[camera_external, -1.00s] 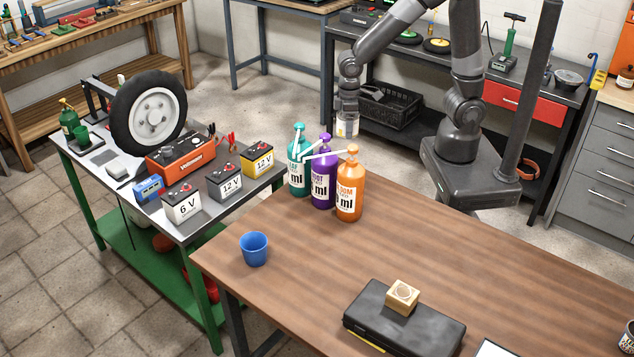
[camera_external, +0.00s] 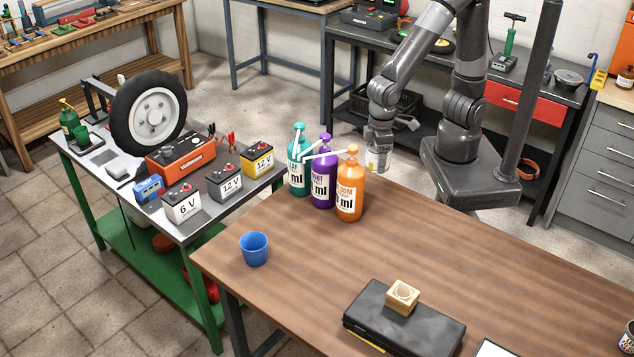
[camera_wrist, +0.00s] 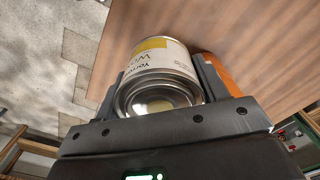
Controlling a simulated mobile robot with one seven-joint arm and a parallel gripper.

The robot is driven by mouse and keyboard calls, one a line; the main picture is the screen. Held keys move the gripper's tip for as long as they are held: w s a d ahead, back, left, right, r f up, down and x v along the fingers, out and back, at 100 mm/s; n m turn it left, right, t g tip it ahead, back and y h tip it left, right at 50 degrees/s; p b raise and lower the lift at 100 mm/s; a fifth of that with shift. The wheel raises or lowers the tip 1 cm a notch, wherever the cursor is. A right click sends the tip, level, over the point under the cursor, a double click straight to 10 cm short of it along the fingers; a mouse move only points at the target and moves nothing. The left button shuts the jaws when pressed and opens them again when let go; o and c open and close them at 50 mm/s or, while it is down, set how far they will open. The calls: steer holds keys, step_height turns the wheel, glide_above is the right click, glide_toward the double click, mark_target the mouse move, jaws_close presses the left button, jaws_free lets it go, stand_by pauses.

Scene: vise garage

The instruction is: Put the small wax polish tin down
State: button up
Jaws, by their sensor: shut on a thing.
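The small wax polish tin (camera_wrist: 160,65) is a metal can with a cream and yellow label, seen close up in the wrist view. My gripper (camera_wrist: 165,90) is shut on it, with one finger on each side. In the external view the tin (camera_external: 377,161) hangs below my gripper (camera_external: 378,148), just right of and behind the orange pump bottle (camera_external: 350,188). It appears to be in the air near the far edge of the brown wooden table (camera_external: 300,255); its exact height over the table cannot be told.
Teal (camera_external: 299,170) and purple (camera_external: 323,180) pump bottles stand beside the orange one.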

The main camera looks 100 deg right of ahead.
glide_above(389, 221)
step_height(389, 221, down, 7)
steer(key=shift+f, duration=2)
steer(key=shift+f, duration=0.15)
steer(key=o, duration=1.2)
step_height(389, 221, up, 12)
steer(key=shift+r, duration=0.2)
